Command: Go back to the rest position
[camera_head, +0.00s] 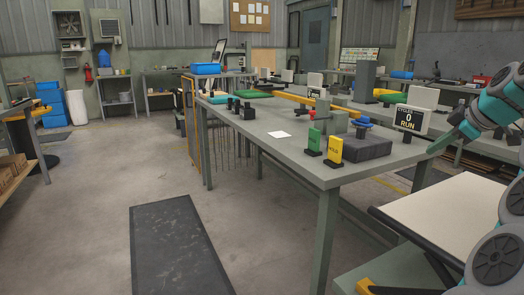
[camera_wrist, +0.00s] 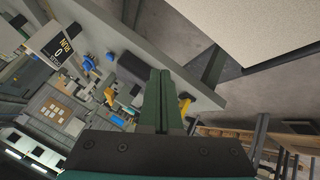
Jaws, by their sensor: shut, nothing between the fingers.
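My gripper (camera_head: 436,147) is at the right in the head view, on the end of my teal and grey arm. It points down and left, in front of the near right corner of the long grey-green workbench (camera_head: 290,160). In the wrist view my gripper (camera_wrist: 164,90) has its two dark green fingers together, with nothing between them. The wrist view is strongly tilted. I cannot tell the exact gap between the fingertips and the bench.
A pale flat panel (camera_head: 455,215) lies low at the right, under my arm. On the bench stand a RUN display (camera_head: 408,120), a yellow block (camera_head: 335,149), a green block (camera_head: 314,139) and a dark grey block (camera_head: 362,148). A dark mat (camera_head: 175,245) lies on open floor.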

